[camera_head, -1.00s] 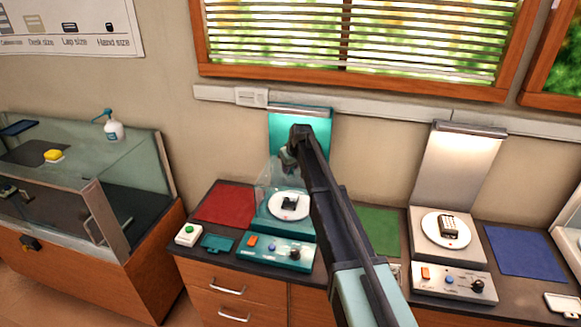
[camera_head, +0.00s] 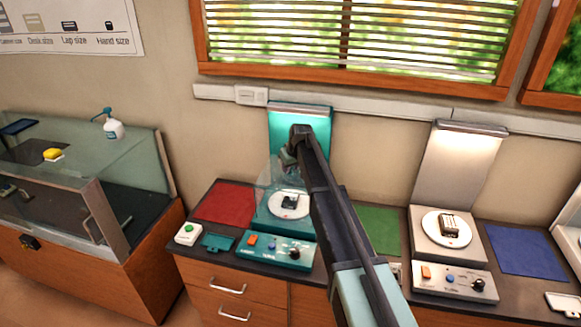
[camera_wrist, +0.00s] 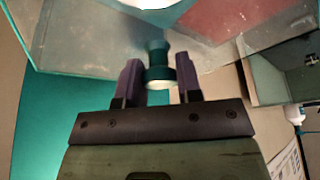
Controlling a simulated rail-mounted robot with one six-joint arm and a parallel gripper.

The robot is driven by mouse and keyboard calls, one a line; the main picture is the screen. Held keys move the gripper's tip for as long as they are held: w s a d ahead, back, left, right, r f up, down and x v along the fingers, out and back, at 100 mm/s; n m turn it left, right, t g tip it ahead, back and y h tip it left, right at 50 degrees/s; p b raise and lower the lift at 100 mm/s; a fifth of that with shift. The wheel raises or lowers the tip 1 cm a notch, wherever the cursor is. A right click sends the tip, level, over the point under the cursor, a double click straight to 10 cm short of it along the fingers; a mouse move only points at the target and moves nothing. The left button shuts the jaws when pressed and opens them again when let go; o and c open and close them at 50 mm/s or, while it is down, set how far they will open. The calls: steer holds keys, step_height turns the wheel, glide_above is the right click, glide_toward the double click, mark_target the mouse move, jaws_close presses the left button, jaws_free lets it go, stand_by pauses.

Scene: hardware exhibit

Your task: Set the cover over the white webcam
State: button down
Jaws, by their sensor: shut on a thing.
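A clear box-shaped cover (camera_head: 268,178) with a teal knob (camera_wrist: 158,72) hangs from my gripper (camera_wrist: 158,84). My gripper is shut on the knob, and in the head view it (camera_head: 290,160) is above the teal stand (camera_head: 262,222). A small dark-looking device (camera_head: 290,201) sits on this stand's white round plate (camera_head: 282,213), below or behind the cover's clear wall. I cannot tell whether the cover's lower edge touches the stand.
A grey stand (camera_head: 425,250) at right carries a pale and dark device (camera_head: 448,224) on a white disc. Red (camera_head: 225,202), green (camera_head: 380,230) and blue (camera_head: 525,252) mats lie on the counter. A glass case (camera_head: 60,205) stands at left.

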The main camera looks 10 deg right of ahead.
steer(key=shift+f, duration=0.25)
steer(key=shift+c, duration=1.1)
jaws_free()
steer(key=shift+r, duration=0.15)
step_height(320, 180, up, 7)
steer(key=p, duration=0.6)
steer(key=shift+p, duration=0.4)
